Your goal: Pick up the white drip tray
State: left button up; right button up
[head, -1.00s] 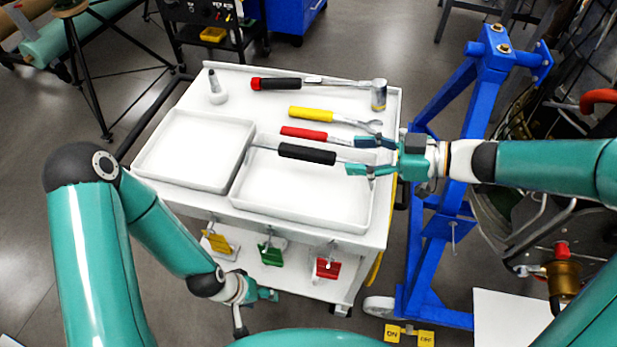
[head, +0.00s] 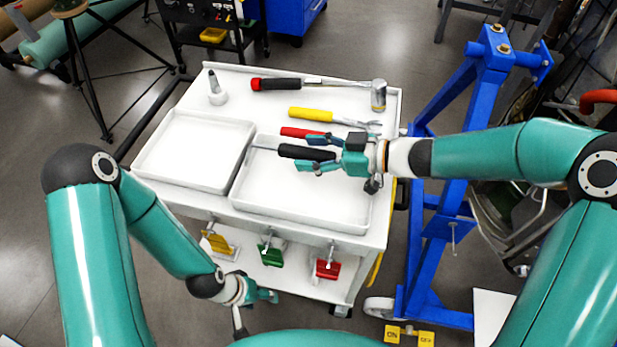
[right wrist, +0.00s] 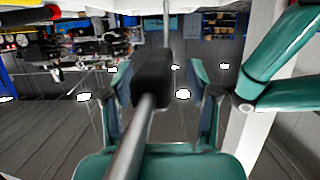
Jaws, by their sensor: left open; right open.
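Two shallow white trays lie on the white cart top: a left tray (head: 160,183) and a wider right tray (head: 300,217). Both are empty inside as far as I see; I cannot tell which is the drip tray. The right wrist view shows the handle (right wrist: 152,80) between the spread fingers. My left gripper (head: 262,295) is open, low by the cart's front, away from both trays.
A red-handled tool (head: 300,132), a yellow-handled wrench (head: 310,114) and a hammer (head: 378,95) lie behind the right tray. A small white-based item (head: 217,92) stands at the back left. A blue stand (head: 440,240) rises to the cart's right. Coloured clamps hang at the front.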

grip_shut()
jog(key=shift+r, duration=0.2)
dwell(0.5)
notch_tip(320, 180, up, 20)
jog(key=p, duration=0.4)
jog(key=shift+f, duration=0.1)
jog(key=c, duration=0.8)
grip_release()
grip_shut()
